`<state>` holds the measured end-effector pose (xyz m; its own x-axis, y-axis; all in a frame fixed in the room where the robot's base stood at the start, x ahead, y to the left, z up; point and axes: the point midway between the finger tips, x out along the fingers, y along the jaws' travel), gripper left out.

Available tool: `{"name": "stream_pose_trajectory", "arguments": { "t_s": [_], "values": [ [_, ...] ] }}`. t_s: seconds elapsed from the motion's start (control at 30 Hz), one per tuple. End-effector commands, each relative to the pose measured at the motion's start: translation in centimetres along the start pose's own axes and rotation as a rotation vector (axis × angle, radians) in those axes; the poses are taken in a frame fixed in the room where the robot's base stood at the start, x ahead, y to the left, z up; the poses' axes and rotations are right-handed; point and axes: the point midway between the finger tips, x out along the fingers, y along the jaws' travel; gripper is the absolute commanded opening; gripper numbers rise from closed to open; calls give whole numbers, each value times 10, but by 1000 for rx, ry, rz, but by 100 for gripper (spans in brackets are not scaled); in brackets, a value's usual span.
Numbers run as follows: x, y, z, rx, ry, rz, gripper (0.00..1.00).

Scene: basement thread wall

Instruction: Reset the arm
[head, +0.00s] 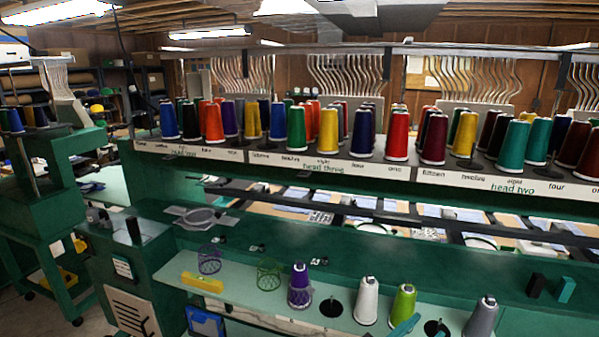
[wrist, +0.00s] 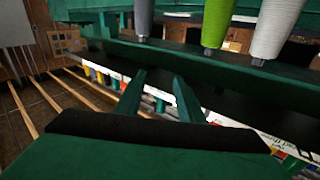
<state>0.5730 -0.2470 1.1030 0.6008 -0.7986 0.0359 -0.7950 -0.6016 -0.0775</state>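My gripper (wrist: 159,75) shows in the wrist view with its two green fingers apart and nothing between them. The wrist picture looks upside down. A grey cone (wrist: 144,16), a green cone (wrist: 216,22) and a white cone (wrist: 276,28) appear at its top, apart from the fingers. In the head view I cannot clearly make out my gripper. A slim teal piece (head: 405,326) sticks up at the bottom edge near the green cone (head: 402,304); I cannot tell what it is.
A pale shelf holds a purple cone (head: 300,286), a white cone (head: 367,300), a grey cone (head: 482,316) and a yellow block (head: 202,282). Wire-mesh cups (head: 209,259) stand at its left. Behind, a long rack (head: 385,168) carries many thread cones. A green machine (head: 50,190) stands at the left.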

Motion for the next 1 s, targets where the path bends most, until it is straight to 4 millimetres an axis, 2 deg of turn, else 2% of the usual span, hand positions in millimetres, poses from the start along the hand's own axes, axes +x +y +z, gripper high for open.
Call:
{"name": "stream_pose_trajectory", "arguments": {
  "t_s": [0.27, 0.47, 0.67, 0.8, 1.0],
  "values": [
    [-34, -10, 57, -224, 54, -248, 35],
    [-74, -9, 105, -337, 54, -426, 35],
    [-127, 3, 154, -405, 25, -595, 35],
    [-169, 18, 183, -426, -8, -700, 35],
    [-235, 46, 214, -412, -70, -825, 35]
  ]
}}
